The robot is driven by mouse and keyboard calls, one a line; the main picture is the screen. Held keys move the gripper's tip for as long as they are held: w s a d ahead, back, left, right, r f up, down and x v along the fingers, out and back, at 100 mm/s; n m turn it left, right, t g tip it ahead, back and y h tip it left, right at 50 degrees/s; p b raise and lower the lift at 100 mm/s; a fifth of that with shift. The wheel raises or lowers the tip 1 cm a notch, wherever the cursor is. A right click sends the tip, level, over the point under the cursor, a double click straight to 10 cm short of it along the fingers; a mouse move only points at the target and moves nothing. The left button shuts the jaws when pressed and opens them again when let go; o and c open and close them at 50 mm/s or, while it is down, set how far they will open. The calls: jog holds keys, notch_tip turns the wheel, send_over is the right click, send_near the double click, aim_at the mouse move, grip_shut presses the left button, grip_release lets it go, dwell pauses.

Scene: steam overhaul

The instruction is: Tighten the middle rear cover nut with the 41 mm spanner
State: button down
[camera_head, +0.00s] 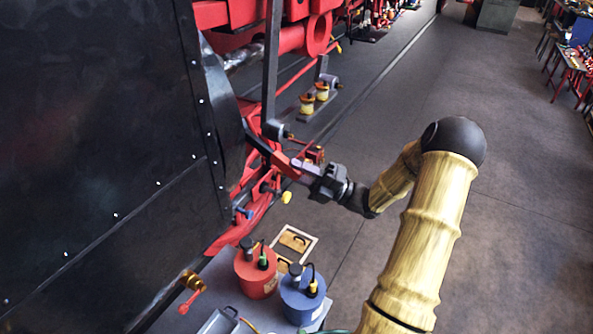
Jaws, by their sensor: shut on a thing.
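My gripper (314,178) is shut on a long tool with red and dark parts, which looks like the spanner (281,161). The tool reaches up and left from the jaws toward the red frame beside the large black casing. Its far end is against dark parts there. I cannot tell whether its head sits on a nut. The rear cover nuts are too small or hidden to pick out, and I cannot read a size on the tool.
A large black riveted casing (95,150) fills the left. Below stand a red canister (256,276) and a blue canister (302,301), with a red-handled brass valve (190,285) to their left. Yellow-and-dark parts (313,98) lie behind the gripper.

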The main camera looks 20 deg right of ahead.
jog(key=shift+s+d+r+h, duration=0.15)
jog(key=shift+s+r+h, duration=0.1)
jog(key=shift+r+h, duration=0.35)
jog(key=shift+r, duration=0.2)
jog(key=shift+s+d+r+m+h, duration=0.15)
jog(key=shift+r+m+h, duration=0.15)
jog(key=shift+r, duration=0.25)
jog(key=shift+s+d+r+m+h, duration=0.15)
jog(key=shift+r+m+h, duration=0.15)
jog(key=shift+r, duration=0.2)
jog(key=shift+r, duration=0.1)
notch_tip(320, 180, up, 2)
jog(key=shift+s+r+m+g+h, duration=0.15)
jog(key=shift+m+g+h, duration=0.15)
jog(key=shift+g+h, duration=0.25)
jog(key=shift+d+r+m+g+h, duration=0.1)
jog(key=shift+r+m+g+h, duration=0.3)
jog(key=shift+r, duration=0.8)
